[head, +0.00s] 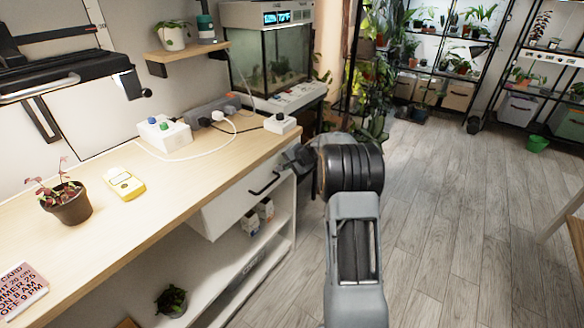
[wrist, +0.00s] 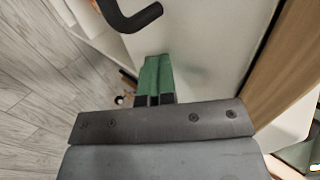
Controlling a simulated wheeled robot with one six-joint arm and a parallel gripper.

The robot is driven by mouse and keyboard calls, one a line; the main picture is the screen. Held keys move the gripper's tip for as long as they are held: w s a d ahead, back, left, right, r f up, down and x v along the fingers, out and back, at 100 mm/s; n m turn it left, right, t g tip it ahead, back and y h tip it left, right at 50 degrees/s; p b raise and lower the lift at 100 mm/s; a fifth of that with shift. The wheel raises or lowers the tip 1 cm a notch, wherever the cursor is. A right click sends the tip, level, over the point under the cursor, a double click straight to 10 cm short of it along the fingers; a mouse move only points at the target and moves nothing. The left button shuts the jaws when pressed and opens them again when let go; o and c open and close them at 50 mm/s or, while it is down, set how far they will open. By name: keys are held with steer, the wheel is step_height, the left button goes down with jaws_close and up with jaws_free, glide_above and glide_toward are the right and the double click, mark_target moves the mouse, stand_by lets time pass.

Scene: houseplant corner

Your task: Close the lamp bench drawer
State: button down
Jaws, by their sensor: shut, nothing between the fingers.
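The lamp bench (head: 160,215) has a white drawer front (head: 232,207) under its wooden top, with a black bar handle (head: 264,184). The front sits close under the top's edge; I cannot tell whether a gap is left behind it. In the wrist view, the white drawer front (wrist: 205,50) fills the middle and the handle (wrist: 130,14) is at the top. My gripper (wrist: 156,75) has its green fingers together and empty, in front of the white panel beside the handle. I cannot tell whether they touch it. In the head view my arm hides the fingertips.
A potted plant (head: 68,203), a yellow meter (head: 124,183) and a white switch box (head: 165,134) stand on the bench. An open shelf with small boxes (head: 259,216) lies below the drawer. The wooden floor (head: 440,220) to the right is clear.

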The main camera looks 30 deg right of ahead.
steer(key=shift+w+a+r, duration=0.1)
steer(key=shift+w+a, duration=0.1)
steer(key=shift+a, duration=0.1)
steer(key=shift+d, duration=0.1)
steer(key=s+d+f+v, duration=0.1)
steer(key=s+f+v, duration=0.1)
steer(key=v, duration=1.1)
steer(key=s+a+r+n+g+h+p, duration=0.1)
steer(key=s+a+r+n+g+p, duration=0.15)
steer(key=s+a+r+p, duration=0.35)
steer(key=s+a+r+n+g+p, duration=0.1)
steer(key=s+a+r+n+p, duration=0.25)
steer(key=a+r+p, duration=0.45)
steer(key=s+a+r+n+h+p, duration=0.1)
steer(key=s+a+r+n+p, duration=0.1)
steer(key=s, duration=0.3)
steer(key=s+a+r+n+h+p, duration=0.1)
steer(key=s+a+r+n+p, duration=0.1)
steer(key=s+r+p, duration=0.2)
steer(key=s+a+r+n+g+h+p, duration=0.1)
steer(key=s+a+r+n+p, duration=0.1)
steer(key=s+r+p, duration=0.2)
steer(key=s, duration=0.3)
steer(key=shift+a+h, duration=0.3)
